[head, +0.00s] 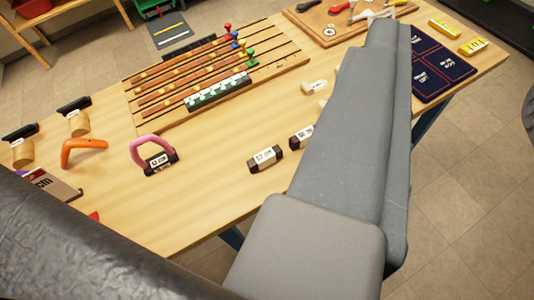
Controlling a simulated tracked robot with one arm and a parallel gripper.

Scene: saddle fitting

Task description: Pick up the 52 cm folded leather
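Two small dark brown folded pieces with white label bands lie near the middle of the wooden table. The nearer folded piece (265,158) has a label that looks like "52" or "57" cm; I cannot tell which. The other folded piece (301,137) lies just behind and to its right, partly hidden by my grey arm, and its label is not readable. Both lie apart from any gripper I can see.
A pink loop on a black labelled block (155,156) and an orange bent piece (82,151) stand to the left. A slotted board (278,66) with coloured pegs lies behind. A dark blue mat (440,72) lies at right. A black textured surface (80,250) covers the lower left.

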